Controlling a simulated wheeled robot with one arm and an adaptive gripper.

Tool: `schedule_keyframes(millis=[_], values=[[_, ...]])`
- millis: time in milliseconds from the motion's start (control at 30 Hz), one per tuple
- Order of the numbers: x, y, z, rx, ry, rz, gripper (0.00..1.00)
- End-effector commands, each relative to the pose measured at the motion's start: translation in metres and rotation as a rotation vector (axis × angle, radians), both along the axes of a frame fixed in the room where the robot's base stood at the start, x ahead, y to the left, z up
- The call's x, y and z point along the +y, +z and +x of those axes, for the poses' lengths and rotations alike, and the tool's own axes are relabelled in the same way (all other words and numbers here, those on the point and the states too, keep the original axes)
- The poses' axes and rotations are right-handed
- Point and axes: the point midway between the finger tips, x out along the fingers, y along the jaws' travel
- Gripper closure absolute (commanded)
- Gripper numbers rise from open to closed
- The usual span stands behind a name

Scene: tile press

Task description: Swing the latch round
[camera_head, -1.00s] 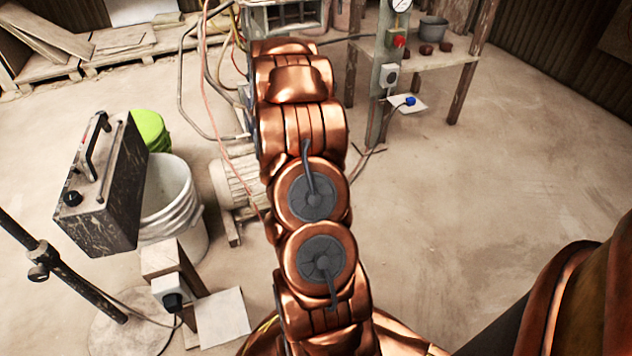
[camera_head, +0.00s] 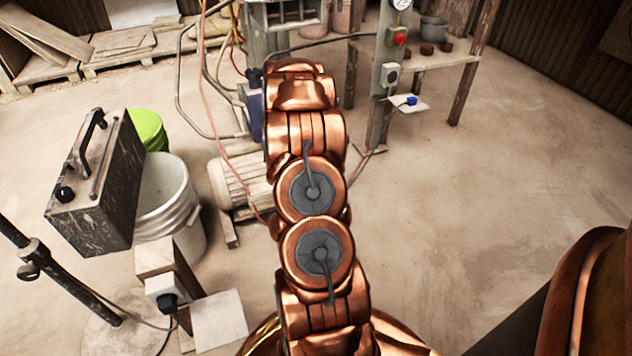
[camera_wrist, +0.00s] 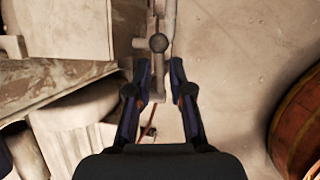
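In the wrist view, my gripper (camera_wrist: 159,68) is open, with its two dark fingers apart. A grey metal bar with a round knob (camera_wrist: 158,42) lies in line with the gap, and its lower part shows between the fingers. I cannot tell for sure whether this is the latch, or whether a finger touches it. In the head view, my copper arm hides my gripper and whatever is right in front of it. A grey machine frame (camera_head: 270,40) shows just beyond the arm's far end.
A dark case (camera_head: 95,190), a white bucket (camera_head: 170,205) and a stand (camera_head: 60,270) are at the left. A post with a red button (camera_head: 400,40) and a wooden table (camera_head: 440,62) stand at the back right. The floor at right is clear.

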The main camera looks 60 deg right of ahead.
Motion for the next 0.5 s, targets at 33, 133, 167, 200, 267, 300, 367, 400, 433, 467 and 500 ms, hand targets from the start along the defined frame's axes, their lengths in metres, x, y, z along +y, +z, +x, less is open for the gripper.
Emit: schedule_keyframes(millis=[33,133,167,200,267,300,367,400,433,467,500], values=[[0.0001,0.0004,0.0,0.0,0.0,0.0,0.79],[0.0002,0.0006,0.0,0.0,0.0,0.0,0.86],[0.0001,0.0006,0.0001,0.0,0.0,0.0,0.89],[0.0001,0.0005,0.0,0.0,0.0,0.0,0.93],[0.0002,0.0006,0.0,0.0,0.0,0.0,0.99],[0.0002,0.0006,0.0,0.0,0.0,0.0,1.0],[0.0002,0.0006,-0.0001,0.0,0.0,0.0,1.0],[0.0002,0.0006,-0.0001,0.0,0.0,0.0,1.0],[0.0002,0.0006,-0.0001,0.0,0.0,0.0,1.0],[0.0003,0.0006,0.0,0.0,0.0,0.0,1.0],[0.0003,0.0006,0.0,0.0,0.0,0.0,1.0]])
